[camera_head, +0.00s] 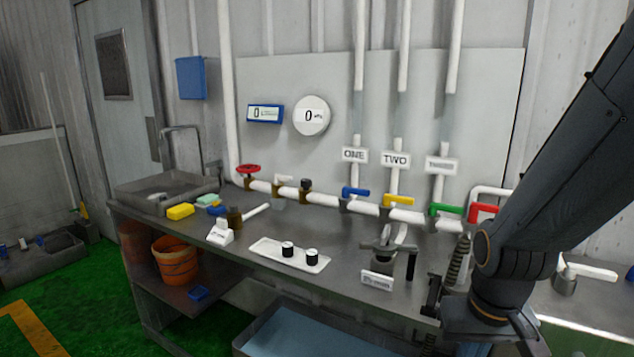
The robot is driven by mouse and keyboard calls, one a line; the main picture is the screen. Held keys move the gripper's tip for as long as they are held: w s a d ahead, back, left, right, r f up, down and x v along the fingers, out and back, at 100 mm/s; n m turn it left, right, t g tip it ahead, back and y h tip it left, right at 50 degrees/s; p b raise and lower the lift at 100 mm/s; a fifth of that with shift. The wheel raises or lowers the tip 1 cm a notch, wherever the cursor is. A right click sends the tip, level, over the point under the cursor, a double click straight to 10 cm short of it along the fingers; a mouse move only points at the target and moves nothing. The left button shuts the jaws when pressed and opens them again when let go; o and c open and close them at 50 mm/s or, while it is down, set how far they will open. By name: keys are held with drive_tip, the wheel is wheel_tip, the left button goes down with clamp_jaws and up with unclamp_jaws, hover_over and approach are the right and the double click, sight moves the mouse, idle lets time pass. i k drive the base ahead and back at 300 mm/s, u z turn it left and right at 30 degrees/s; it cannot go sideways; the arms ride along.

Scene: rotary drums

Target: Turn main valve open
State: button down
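A red round handwheel (249,169) sits on a brass valve at the left end of the white horizontal pipe, by the wall panel. No readable label marks it as the main valve. Lever valves stand along the same pipe: blue (356,192), yellow (398,200), green (445,210) and red (483,211). My gripper (434,312) is low at the right, by the bench's front edge, well apart from the handwheel. Its fingers are dark and partly cut off by the frame's bottom edge, so their opening is unclear.
Signs ONE (354,155) and TWO (395,160) hang above. A dial (311,116) reads 0.

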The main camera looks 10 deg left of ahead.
sight(247, 168)
drive_tip(key=u, duration=0.6)
drive_tip(key=k, duration=0.75)
drive_tip(key=u, duration=0.8)
drive_tip(key=k, duration=0.45)
drive_tip(key=u, duration=0.85)
drive_tip(key=i, duration=1.6)
drive_tip(key=z, duration=0.3)
drive_tip(key=i, duration=1.35)
drive_tip(key=z, duration=1.4)
drive_tip(key=i, duration=0.75)
drive_tip(key=z, duration=0.9)
